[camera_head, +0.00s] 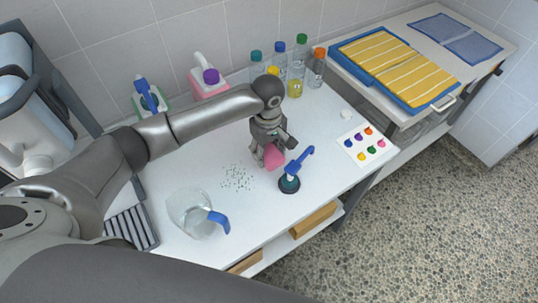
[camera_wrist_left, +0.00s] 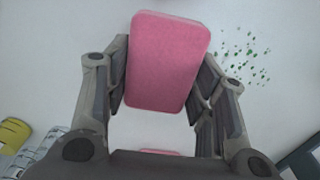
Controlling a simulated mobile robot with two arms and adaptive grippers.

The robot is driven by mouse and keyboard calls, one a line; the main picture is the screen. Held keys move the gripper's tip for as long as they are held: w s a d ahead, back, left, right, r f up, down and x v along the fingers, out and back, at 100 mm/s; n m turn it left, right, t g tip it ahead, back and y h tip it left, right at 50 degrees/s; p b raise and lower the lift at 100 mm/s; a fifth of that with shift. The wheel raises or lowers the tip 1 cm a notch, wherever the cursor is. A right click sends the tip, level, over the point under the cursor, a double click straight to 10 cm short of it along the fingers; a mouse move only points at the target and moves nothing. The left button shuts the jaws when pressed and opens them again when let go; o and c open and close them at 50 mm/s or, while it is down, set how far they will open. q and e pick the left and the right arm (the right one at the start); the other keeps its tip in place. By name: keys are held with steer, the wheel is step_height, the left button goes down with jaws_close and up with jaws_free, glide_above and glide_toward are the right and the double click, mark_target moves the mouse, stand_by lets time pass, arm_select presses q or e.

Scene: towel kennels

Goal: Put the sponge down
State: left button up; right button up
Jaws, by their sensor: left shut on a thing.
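A pink sponge (camera_head: 273,157) is held by my left gripper (camera_head: 268,148) over the white table. In the left wrist view the sponge (camera_wrist_left: 167,60) sits between the two fingers of the gripper (camera_wrist_left: 162,88), which press on its sides. The gap between the sponge and the table top is hard to judge. My right gripper does not show.
A clear jug (camera_head: 193,213) stands front left. Several bottles (camera_head: 298,62) stand along the wall. A card with coloured dots (camera_head: 367,144) lies right.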

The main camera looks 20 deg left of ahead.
mark_target(268, 157)
arm_select(q)
step_height(268, 157, down, 3)
steer(key=shift+r, duration=0.2)
steer(key=shift+f, duration=0.25)
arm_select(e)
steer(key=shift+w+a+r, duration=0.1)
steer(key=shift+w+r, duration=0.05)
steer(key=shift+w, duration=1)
arm_select(q)
steer(key=shift+f, duration=0.1)
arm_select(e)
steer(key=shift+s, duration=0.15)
arm_select(q)
steer(key=o, duration=0.7)
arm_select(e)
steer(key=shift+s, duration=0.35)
